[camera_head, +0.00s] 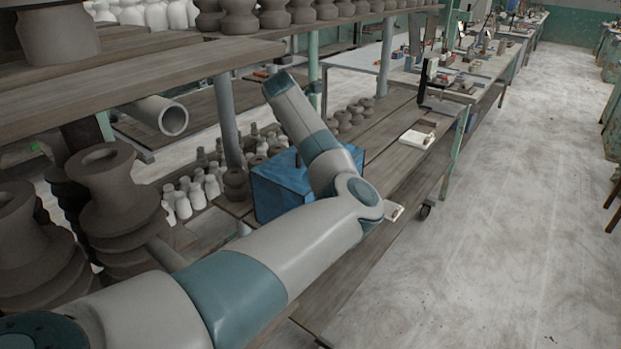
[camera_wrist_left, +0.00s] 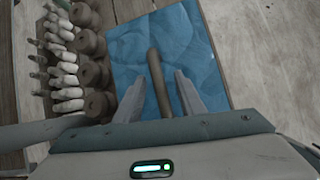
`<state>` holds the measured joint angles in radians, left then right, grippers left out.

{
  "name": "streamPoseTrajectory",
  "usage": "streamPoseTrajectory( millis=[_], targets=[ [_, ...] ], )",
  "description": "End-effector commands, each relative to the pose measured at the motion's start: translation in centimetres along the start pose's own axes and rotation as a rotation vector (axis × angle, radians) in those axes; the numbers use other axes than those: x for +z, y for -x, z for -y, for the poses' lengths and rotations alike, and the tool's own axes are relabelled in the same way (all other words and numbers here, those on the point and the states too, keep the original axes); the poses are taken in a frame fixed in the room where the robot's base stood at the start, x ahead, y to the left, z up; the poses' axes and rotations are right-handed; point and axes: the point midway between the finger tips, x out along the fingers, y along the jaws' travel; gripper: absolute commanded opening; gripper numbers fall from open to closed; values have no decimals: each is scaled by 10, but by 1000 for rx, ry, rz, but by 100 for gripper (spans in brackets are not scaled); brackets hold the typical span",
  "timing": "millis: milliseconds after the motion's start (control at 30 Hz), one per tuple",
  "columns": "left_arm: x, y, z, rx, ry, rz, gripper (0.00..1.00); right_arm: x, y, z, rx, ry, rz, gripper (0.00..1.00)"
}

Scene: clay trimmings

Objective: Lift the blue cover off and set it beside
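The blue cover (camera_head: 278,188) is a box-like shape on the wooden shelf, partly hidden behind my left arm in the head view. In the left wrist view, its blue top (camera_wrist_left: 205,65) fills the middle, with a brown bar-like handle (camera_wrist_left: 158,82) on it. My left gripper (camera_wrist_left: 155,72) is over the cover, with its two fingers apart on either side of the handle. Gaps show between the handle and both fingers. In the head view my left gripper cannot be made out. My right gripper is in neither view. What is under the cover is hidden.
Small white bottles (camera_head: 190,192) and dark clay pots (camera_head: 236,184) stand close to the cover's left. Large stacked clay pots (camera_head: 105,190) stand nearer left. An upper shelf (camera_head: 150,68) overhangs.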

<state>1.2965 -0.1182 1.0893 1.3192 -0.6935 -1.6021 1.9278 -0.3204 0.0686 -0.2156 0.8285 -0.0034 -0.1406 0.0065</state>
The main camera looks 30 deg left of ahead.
Motion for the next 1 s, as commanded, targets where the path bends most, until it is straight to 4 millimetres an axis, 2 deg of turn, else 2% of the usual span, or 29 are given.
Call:
streamPoseTrajectory(
  millis=[267,400,433,1000],
  targets=[
    [0,0,0,0,0,0,36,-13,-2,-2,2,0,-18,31],
    [0,0,0,0,-1,0,5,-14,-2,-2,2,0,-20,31],
    [0,0,0,0,-1,0,0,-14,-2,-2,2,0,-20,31],
    [0,0,0,1,-1,0,0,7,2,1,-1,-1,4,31]
  ],
)
